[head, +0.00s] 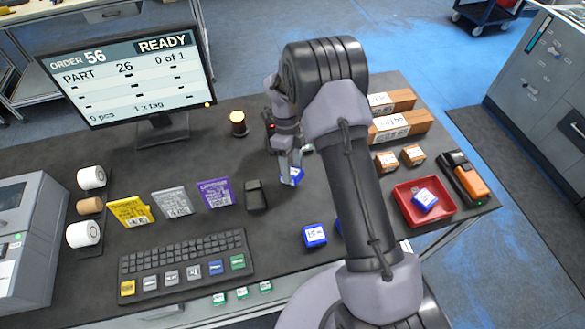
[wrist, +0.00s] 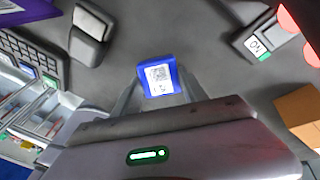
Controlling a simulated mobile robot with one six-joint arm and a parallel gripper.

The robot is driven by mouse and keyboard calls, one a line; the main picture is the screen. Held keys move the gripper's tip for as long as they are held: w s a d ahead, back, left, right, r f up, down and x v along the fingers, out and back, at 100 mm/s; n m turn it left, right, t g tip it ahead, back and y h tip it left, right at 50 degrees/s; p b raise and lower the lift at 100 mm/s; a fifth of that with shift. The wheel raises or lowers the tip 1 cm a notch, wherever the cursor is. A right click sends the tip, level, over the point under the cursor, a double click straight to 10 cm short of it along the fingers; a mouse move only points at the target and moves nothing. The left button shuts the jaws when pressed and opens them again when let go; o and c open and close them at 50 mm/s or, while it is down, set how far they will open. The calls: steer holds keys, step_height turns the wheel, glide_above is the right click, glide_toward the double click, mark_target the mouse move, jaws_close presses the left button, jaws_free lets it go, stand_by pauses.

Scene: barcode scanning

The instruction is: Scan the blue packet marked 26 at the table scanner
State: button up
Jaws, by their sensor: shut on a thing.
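My gripper (head: 290,168) is shut on a small blue packet (head: 296,175), held over the middle of the table. In the wrist view the blue packet (wrist: 142,73) sits between the fingertips, its white label with a square code (wrist: 159,78) facing the camera; its number is too small to read surely. The monitor (head: 132,75) reads "ORDER 56", "READY", "PART 26", "0 of 1". I cannot surely pick out the table scanner. A dark two-part device (head: 256,194) stands left of my gripper, and a red-lit thing (wrist: 300,22) shows at the wrist view's upper right.
Another blue packet (head: 315,236) lies in front, with one partly hidden by my arm. A red tray (head: 452,210) holds a blue packet (head: 425,200).

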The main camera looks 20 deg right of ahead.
steer(key=s+r+p, duration=0.3)
steer(key=s+r, duration=0.7)
steer(key=s, duration=0.3)
